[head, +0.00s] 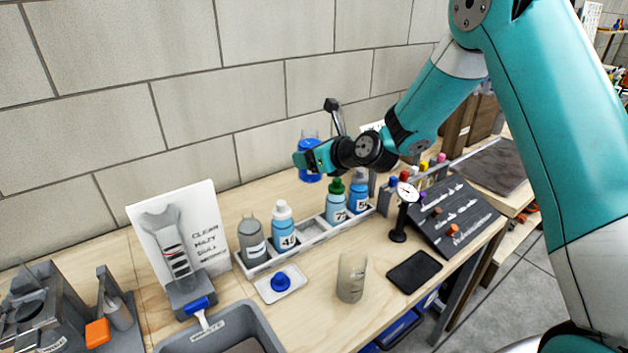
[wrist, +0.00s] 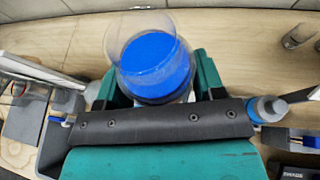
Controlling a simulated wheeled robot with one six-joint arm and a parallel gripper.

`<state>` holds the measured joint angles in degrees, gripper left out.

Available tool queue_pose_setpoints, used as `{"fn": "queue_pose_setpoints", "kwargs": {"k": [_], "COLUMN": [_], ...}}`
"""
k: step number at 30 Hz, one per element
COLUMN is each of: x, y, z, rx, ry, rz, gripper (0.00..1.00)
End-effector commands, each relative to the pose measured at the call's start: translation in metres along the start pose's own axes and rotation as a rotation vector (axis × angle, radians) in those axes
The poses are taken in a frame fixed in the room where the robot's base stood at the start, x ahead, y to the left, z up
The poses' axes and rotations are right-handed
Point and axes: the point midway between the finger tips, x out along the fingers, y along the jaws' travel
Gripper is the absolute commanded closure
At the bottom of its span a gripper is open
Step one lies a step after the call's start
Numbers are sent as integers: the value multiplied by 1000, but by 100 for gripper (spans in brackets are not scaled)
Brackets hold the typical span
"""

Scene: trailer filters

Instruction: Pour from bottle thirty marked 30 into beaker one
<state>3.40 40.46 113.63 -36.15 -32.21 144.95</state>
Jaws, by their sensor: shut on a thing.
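My gripper (head: 308,163) is shut on a clear bottle (head: 310,176) with blue liquid, held upright above the bottle rack, near the wall. In the wrist view the bottle (wrist: 152,62) sits between the green fingers (wrist: 158,80), its top open and the blue liquid inside showing. No number is readable on it. A translucent greyish beaker (head: 352,277) stands upright on the table, in front of the rack and to the lower right of my gripper; its marking cannot be read. A blue cap (head: 281,281) lies on a small white tray (head: 297,291).
A white rack (head: 316,236) holds a grey bottle (head: 252,241) and several blue bottles. A dial gauge on a stand (head: 399,228), a black pad (head: 414,271) and a dark sloped panel (head: 450,215) are right of the beaker. A grey bin (head: 215,328) and sign (head: 208,235) stand left.

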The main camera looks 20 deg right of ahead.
Motion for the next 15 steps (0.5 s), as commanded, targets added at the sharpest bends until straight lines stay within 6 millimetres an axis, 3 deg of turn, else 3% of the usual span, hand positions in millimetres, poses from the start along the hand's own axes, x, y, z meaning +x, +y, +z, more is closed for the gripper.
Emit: {"fn": "queue_pose_setpoints", "kwargs": {"k": [2, 5, 8, 15], "x": [-3, -7, -14, -45], "y": [-2, -8, -18, -38], "z": [3, -8, -34, -118], "rx": [-1, -1, -7, -56], "ry": [0, 4, 7, 3], "rz": [2, 12, 38, 178], "gripper": [76, 76, 76, 76]}}
